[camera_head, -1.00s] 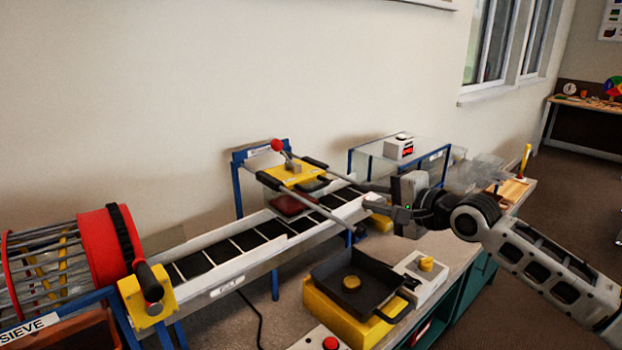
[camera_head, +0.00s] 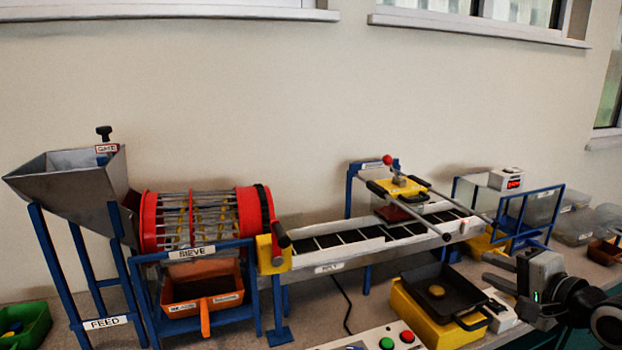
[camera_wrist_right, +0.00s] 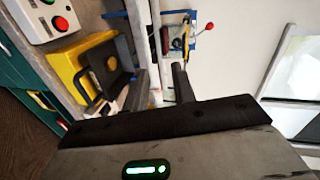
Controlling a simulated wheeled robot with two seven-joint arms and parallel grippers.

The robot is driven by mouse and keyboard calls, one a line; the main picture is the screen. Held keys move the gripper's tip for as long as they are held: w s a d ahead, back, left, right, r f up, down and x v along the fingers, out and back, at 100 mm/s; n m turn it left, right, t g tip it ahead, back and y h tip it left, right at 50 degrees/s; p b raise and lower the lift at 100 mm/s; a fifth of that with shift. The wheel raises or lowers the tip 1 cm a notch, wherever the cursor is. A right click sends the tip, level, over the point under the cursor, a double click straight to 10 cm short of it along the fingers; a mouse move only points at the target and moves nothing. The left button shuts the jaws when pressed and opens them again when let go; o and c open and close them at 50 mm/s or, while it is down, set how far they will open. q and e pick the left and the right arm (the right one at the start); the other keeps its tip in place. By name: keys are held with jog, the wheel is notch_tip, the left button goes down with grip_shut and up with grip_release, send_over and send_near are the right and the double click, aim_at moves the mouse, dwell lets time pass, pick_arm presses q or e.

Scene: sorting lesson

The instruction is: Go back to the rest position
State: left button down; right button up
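My right gripper (camera_head: 487,267) is at the lower right of the head view, to the right of the black pan. Its two fingers point left with a gap between them, and no object shows in the gap. In the right wrist view its dark fingers (camera_wrist_right: 166,84) stand apart in front of the bench. My left gripper is not in view.
A black pan (camera_head: 462,293) on a yellow base (camera_head: 412,316) stands left of the gripper. Behind are the belt (camera_head: 338,251), a blue frame (camera_head: 512,224) and clear boxes. The sieve drum (camera_head: 254,207) and feed hopper (camera_head: 70,190) stand left.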

jog(key=s+a+f+n+g, duration=0.1)
jog(key=s+a+f+n, duration=0.3)
jog(key=f, duration=0.4)
jog(key=s+a+f+n+g, duration=0.1)
jog(key=s+a+f+n, duration=0.3)
jog(key=f, duration=0.5)
jog(key=s+a+f+n+h, duration=0.1)
jog(key=s+a+f+n, duration=0.2)
jog(key=s, duration=0.5)
jog(key=s+a+f+n+g+h, duration=0.1)
jog(key=s+a+f+n, duration=0.3)
jog(key=s+a, duration=0.3)
jog(key=shift+s+f+g, duration=0.3)
jog(key=shift+s+f, duration=0.15)
jog(key=shift+f, duration=0.45)
jog(key=shift+a, duration=0.1)
